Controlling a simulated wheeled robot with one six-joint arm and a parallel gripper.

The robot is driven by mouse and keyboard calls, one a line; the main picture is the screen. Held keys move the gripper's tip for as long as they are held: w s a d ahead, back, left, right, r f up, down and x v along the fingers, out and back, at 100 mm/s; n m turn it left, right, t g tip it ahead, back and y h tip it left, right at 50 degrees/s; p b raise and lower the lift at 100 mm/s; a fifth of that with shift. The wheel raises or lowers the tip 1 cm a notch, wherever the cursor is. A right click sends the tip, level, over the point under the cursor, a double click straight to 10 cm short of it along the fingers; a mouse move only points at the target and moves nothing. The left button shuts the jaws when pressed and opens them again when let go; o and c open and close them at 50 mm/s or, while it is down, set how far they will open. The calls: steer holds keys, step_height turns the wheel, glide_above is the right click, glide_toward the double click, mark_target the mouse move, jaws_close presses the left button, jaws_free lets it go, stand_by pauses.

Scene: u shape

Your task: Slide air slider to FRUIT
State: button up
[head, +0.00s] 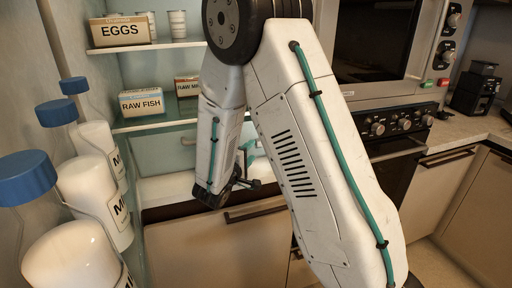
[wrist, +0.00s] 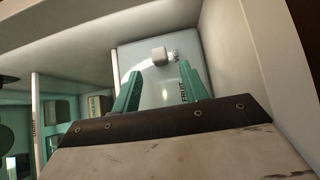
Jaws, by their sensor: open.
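The air slider (wrist: 160,57) is a small pale block on a glossy light panel in the wrist view. It sits by the upper label, which is small and hard to read. The word FRUIT (wrist: 184,92) shows lower on the panel, partly beside my right finger. My gripper (wrist: 160,80) is open, with two teal fingers pointing at the panel. The slider shows between and just beyond the fingertips; I cannot tell whether they touch it. In the head view my gripper (head: 246,158) is mostly hidden behind my arm, and the slider cannot be made out.
The open fridge has glass shelves with an EGGS box (head: 120,31), a RAW FISH box (head: 141,102) and a RAW MEAT box (head: 187,86). Blue-capped milk bottles (head: 88,190) stand in the door at left. In the wrist view a pale wall (wrist: 235,65) lies close at right.

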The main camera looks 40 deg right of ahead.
mark_target(258, 145)
steer(key=x, duration=0.5)
